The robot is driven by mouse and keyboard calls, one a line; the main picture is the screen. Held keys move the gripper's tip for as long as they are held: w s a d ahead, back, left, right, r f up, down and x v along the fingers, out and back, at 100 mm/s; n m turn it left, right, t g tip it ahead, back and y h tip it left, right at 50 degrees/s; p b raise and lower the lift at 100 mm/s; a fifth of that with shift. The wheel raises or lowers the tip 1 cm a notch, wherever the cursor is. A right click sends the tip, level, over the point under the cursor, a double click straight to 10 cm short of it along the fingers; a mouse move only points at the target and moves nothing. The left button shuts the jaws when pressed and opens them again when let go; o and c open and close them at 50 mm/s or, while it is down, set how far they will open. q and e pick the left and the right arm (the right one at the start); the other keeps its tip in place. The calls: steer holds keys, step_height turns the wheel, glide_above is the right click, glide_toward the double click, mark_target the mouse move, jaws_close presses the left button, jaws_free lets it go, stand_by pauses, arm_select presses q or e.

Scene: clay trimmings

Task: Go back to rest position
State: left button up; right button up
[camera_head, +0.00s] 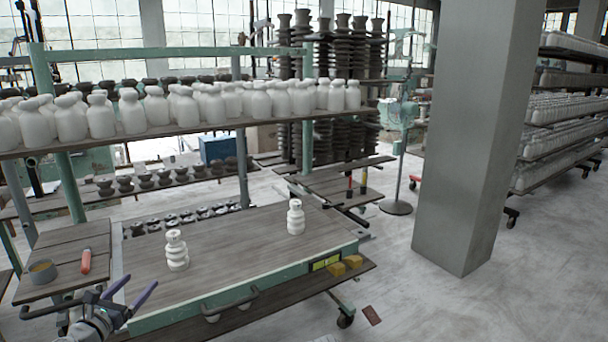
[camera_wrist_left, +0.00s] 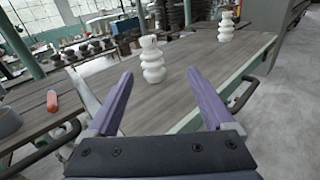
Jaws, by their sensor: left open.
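My left gripper (camera_head: 128,296) is in the lower left of the head view, at the near left edge of the wooden worktable (camera_head: 225,250). Its two purple fingers are apart with nothing between them; they also show in the left wrist view (camera_wrist_left: 158,90). A white ribbed clay piece (camera_head: 177,251) stands upright on the table, beyond the fingertips and apart from them. A second white piece (camera_head: 296,217) stands upright farther back on the table. Both pieces show in the left wrist view, the nearer one (camera_wrist_left: 152,62) and the farther one (camera_wrist_left: 226,27). My right gripper is not in view.
A side board (camera_head: 40,288) at the left holds a red-handled tool (camera_head: 86,261) and a grey cup (camera_head: 42,272). Yellow blocks (camera_head: 353,261) lie on the lower shelf. A rack of white bottles (camera_head: 130,112) stands behind. A grey pillar (camera_head: 470,150) stands right; floor around it is clear.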

arm_select(q)
steer(key=s+d+f+m+g+h+p, duration=0.1)
steer(key=d+f+m+g+h+p, duration=0.2)
steer(key=d+m, duration=0.55)
steer(key=s+d+f+m+g, duration=0.25)
steer(key=d+m+g, duration=0.25)
steer(key=d, duration=0.6)
steer(key=s+d+f+m+g+h+p, duration=0.1)
steer(key=d+f+m+g+h+p, duration=0.2)
steer(key=d+m, duration=0.55)
steer(key=s+d+f+m+g+y+p, duration=0.1)
steer(key=s+d+m+g+y, duration=0.2)
steer(key=s+m, duration=0.4)
steer(key=s+d+f+m+g+y+p, duration=0.2)
steer(key=s+d+m+g+y, duration=0.1)
steer(key=s+d+m+y, duration=0.2)
steer(key=s+m+y, duration=0.2)
steer(key=m, duration=0.1)
steer(key=shift+f+g, duration=0.2)
steer(key=shift+g, duration=0.2)
